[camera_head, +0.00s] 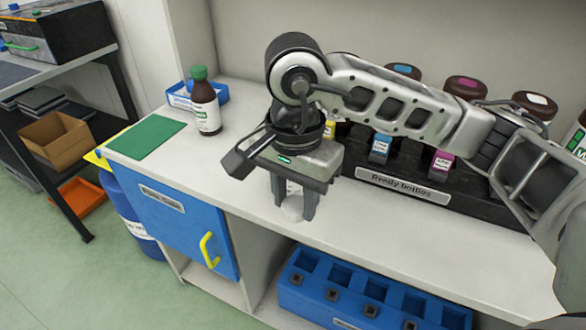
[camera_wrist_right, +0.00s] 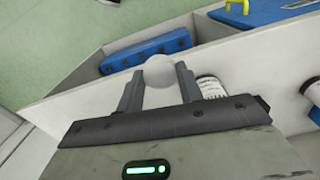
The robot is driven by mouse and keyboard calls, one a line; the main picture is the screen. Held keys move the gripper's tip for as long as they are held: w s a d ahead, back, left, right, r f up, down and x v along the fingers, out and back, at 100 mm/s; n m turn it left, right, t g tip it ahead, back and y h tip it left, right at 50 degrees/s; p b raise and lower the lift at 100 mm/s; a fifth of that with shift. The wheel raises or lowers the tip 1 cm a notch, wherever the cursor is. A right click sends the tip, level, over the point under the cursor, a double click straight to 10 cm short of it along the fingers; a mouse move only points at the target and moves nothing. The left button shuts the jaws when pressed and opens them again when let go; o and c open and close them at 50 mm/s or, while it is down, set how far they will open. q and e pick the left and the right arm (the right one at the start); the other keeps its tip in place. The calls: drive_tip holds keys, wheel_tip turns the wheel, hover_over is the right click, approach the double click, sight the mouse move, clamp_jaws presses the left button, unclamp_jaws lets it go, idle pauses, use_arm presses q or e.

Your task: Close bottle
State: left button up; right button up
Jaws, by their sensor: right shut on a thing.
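My right gripper (camera_head: 294,206) points down over the counter near its front edge. Its fingers are shut on a small round white cap, which shows between the fingertips in the head view (camera_head: 292,211) and in the right wrist view (camera_wrist_right: 158,71). A bottle with a white label (camera_wrist_right: 211,86) stands beside the fingers in the wrist view, partly hidden by the gripper body. In the head view the gripper mostly hides that spot; a bit of white label shows between the fingers. A brown bottle with a green cap (camera_head: 205,105) stands upright further left. My left gripper is not in view.
A black rack labelled "Ready bottles" (camera_head: 400,193) holds several brown-capped bottles behind my right arm. A green mat (camera_head: 147,139) and blue tray (camera_head: 215,95) lie on the left counter. Below are a blue door with a yellow handle (camera_head: 208,249) and a blue slotted rack (camera_head: 310,295).

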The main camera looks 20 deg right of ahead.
drive_tip(key=d+f+n, duration=0.1)
drive_tip(key=n, duration=0.2)
drive_tip(key=w+d+f+n, duration=0.1)
drive_tip(key=f+n, duration=0.1)
drive_tip(key=n, duration=0.2)
drive_tip(key=w+d+f+n, duration=0.1)
drive_tip(key=d+f+n, duration=0.1)
drive_tip(key=n, duration=0.2)
drive_tip(key=shift+d, duration=0.1)
